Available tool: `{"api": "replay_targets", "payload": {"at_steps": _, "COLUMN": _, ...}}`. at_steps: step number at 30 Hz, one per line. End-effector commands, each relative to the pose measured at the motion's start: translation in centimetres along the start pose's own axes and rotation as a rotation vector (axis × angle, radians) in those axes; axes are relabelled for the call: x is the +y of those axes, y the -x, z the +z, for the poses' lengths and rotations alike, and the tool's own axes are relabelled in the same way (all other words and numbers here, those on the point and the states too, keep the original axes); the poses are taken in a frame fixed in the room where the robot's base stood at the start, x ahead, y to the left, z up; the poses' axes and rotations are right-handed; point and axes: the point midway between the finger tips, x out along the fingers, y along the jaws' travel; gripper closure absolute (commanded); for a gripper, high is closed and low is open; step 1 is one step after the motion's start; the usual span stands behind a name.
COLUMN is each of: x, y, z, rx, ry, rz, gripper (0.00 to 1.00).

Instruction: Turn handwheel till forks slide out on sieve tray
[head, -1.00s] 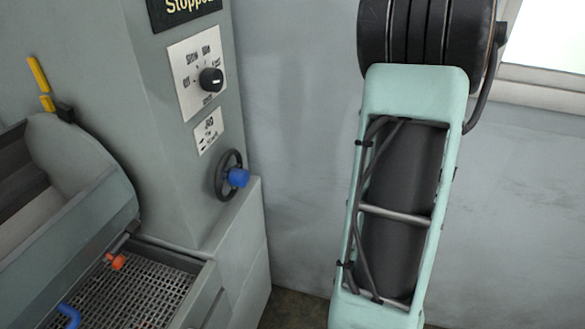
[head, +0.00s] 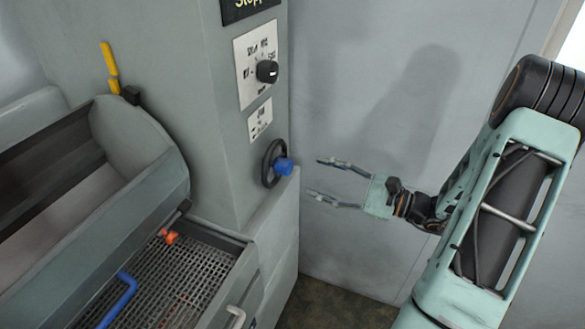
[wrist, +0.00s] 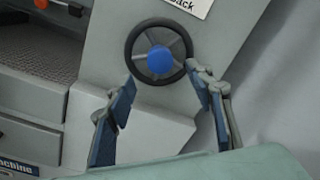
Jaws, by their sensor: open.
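The handwheel (head: 268,163), a black rim with a blue hub or knob (head: 285,167), is on the side of the grey machine column. In the wrist view the wheel (wrist: 136,37) is at top centre, facing the camera. My gripper (head: 316,177) is open and empty, just right of the wheel, fingers pointing at it. In the wrist view my gripper (wrist: 161,76) has its fingertips by the wheel's lower left and right rim; I cannot tell whether they touch. The sieve tray (head: 150,280) is a metal mesh at lower left. I cannot make out any forks.
A selector knob (head: 267,71) sits on a plate above the wheel. A grey trough (head: 140,200) with a yellow lever (head: 109,62) is at left. An orange part (head: 169,237) and a blue handle (head: 120,298) are by the tray. Floor right of the machine is clear.

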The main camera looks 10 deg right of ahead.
Motion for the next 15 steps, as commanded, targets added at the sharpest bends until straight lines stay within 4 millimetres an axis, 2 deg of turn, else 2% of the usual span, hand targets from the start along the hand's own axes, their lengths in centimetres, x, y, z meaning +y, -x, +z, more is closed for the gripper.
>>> {"api": "replay_targets", "payload": {"at_steps": 3, "x": 0.1, "y": -2.5, "z": 0.1, "rx": -0.003, "ry": 0.0, "rz": 0.004, "gripper": 0.51}}
{"api": "replay_targets", "payload": {"at_steps": 9, "x": 0.1, "y": -6.0, "z": 0.1, "rx": -0.002, "ry": 0.0, "rz": 0.004, "gripper": 0.51}}
{"api": "replay_targets", "payload": {"at_steps": 15, "x": 0.1, "y": -7.9, "z": 0.0, "rx": 0.0, "ry": 0.001, "rz": 0.003, "gripper": 0.51}}
